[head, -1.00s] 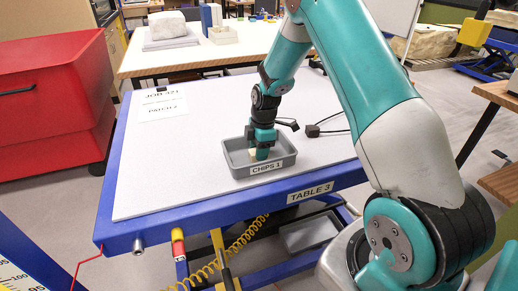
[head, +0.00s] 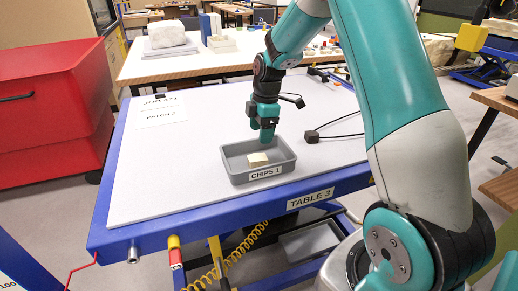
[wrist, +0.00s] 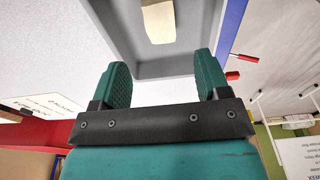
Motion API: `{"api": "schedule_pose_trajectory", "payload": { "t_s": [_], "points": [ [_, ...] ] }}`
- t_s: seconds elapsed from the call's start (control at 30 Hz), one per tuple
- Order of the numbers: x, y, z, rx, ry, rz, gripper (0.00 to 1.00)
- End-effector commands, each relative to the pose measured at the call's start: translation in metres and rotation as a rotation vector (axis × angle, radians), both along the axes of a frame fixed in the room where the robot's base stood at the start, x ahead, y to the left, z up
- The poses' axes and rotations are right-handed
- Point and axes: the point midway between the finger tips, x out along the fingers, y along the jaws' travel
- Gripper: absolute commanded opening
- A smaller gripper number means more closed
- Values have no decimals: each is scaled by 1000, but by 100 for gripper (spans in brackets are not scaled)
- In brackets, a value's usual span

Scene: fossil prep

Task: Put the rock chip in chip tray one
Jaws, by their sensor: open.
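The rock chip (head: 257,160) is a small cream block lying on the floor of a grey tray labelled CHIPS 1 (head: 286,172), on the table. In the wrist view the chip (wrist: 158,20) lies beyond my fingertips, inside the grey tray (wrist: 150,68). My gripper (head: 265,138) is above the tray, apart from the chip. In the wrist view my gripper (wrist: 163,72) has its two green fingers spread with nothing between them.
The blue-edged table (head: 150,190) is labelled TABLE 3 and has wide clear room left of the tray. A paper sheet (head: 161,109) lies at its back left. A black cable (head: 335,136) lies right of the tray. A red cabinet (head: 50,110) stands at the left.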

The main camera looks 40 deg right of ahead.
Motion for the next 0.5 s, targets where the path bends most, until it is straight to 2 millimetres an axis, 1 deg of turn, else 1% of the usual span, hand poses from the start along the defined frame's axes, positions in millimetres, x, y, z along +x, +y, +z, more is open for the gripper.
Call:
{"api": "schedule_pose_trajectory", "payload": {
  "t_s": [0.03,0.1,0.17,0.27,0.37,0.47,0.5],
  "points": [
    [0,-1,8,-1,-4,0,69],
    [0,-2,18,-1,-3,0,69],
    [0,-3,24,-1,-3,-1,69],
    [-3,4,35,3,-3,-9,69],
    [-17,38,56,25,-7,-60,69],
    [-52,97,84,69,-4,-163,69],
    [-73,122,95,92,3,-213,69]
  ]
}}
